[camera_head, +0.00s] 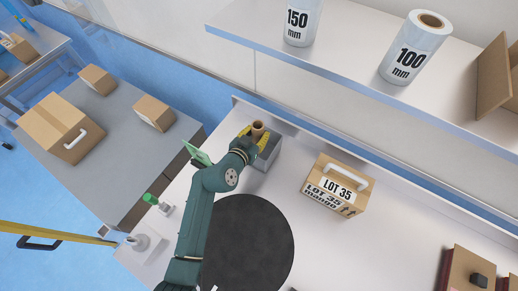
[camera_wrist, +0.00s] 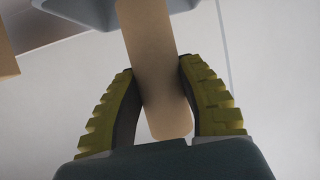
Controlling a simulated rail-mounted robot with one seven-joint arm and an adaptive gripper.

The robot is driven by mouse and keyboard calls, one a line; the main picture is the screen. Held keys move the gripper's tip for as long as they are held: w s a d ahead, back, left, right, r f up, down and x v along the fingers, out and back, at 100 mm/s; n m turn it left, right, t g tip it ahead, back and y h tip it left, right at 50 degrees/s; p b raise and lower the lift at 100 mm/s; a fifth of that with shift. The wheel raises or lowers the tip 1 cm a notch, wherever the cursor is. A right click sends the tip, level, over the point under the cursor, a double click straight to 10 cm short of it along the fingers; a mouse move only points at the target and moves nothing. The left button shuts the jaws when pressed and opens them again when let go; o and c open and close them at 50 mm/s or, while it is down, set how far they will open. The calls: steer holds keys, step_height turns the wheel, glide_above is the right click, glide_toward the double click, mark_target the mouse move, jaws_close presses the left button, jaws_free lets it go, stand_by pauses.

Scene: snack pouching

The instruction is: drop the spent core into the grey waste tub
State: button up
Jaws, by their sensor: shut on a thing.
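The spent core is a plain brown cardboard tube (camera_wrist: 150,60), held between the two yellow-ridged fingers of my gripper (camera_wrist: 163,100) in the wrist view. In the head view the core (camera_head: 258,128) stands roughly upright in my gripper (camera_head: 252,137), its open end up. The grey waste tub (camera_head: 268,153) is at the back left of the white bench, just beside and partly behind my gripper. In the wrist view part of the grey tub (camera_wrist: 80,12) shows at the top, beyond the core. The core's lower end is hidden in the head view, so I cannot tell its height over the tub.
A LOT 35 mango carton (camera_head: 338,187) stands right of the tub. A black round mat (camera_head: 250,245) lies in front. A shelf above (camera_head: 350,62) carries 150 mm and 100 mm film rolls (camera_head: 415,48). A grey table with cartons (camera_head: 62,128) is at the left.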

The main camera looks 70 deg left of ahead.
steer(key=o, duration=0.9)
steer(key=shift+o, duration=0.2)
steer(key=v, duration=1.2)
steer(key=shift+r, duration=0.15)
